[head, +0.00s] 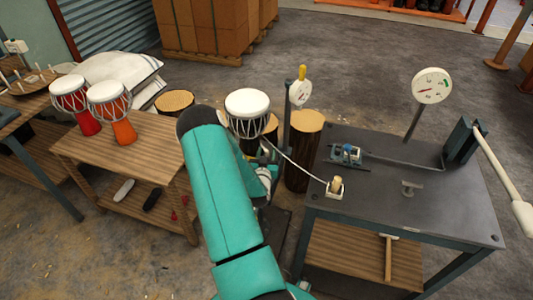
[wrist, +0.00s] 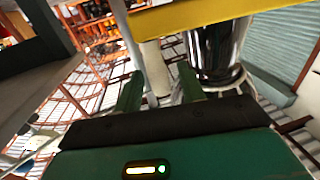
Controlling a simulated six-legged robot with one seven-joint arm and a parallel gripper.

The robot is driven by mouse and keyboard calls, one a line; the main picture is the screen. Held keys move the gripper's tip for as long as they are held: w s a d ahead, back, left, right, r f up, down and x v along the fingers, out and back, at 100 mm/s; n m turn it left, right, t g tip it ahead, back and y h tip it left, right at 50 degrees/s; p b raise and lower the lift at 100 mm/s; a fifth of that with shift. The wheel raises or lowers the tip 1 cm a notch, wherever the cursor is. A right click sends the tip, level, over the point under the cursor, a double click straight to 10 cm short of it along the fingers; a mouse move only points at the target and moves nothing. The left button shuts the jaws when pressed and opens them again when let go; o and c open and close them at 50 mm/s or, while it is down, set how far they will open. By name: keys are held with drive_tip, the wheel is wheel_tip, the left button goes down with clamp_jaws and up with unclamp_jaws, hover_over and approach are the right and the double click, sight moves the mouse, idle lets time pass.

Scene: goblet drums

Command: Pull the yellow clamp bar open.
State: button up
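A yellow bar (wrist: 190,18), which looks like the clamp bar, crosses the top of the wrist view. In the head view a small yellow piece (head: 302,73) tops an upright post beside a round dial; I cannot tell whether it is the same part. My gripper (wrist: 159,72) has its two green fingers apart below the bar. A pale rod (wrist: 154,65) shows between the fingers, with gaps on both sides; whether it lies within their reach is unclear. A shiny metal cylinder (wrist: 218,48) stands right of the fingers. In the head view my teal arm hides most of the gripper.
A white-topped drum (head: 247,103) stands just beyond my arm. A dark workbench (head: 440,205) with a dial gauge (head: 432,86) and a long lever (head: 503,170) is at right. A wooden table (head: 90,150) with two drums is at left. Log stumps (head: 304,150) stand behind.

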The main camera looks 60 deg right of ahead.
drive_tip(key=shift+d, duration=0.25)
drive_tip(key=shift+c, duration=0.2)
clamp_jaws()
drive_tip(key=shift+w+a, duration=0.15)
drive_tip(key=shift+a, duration=0.05)
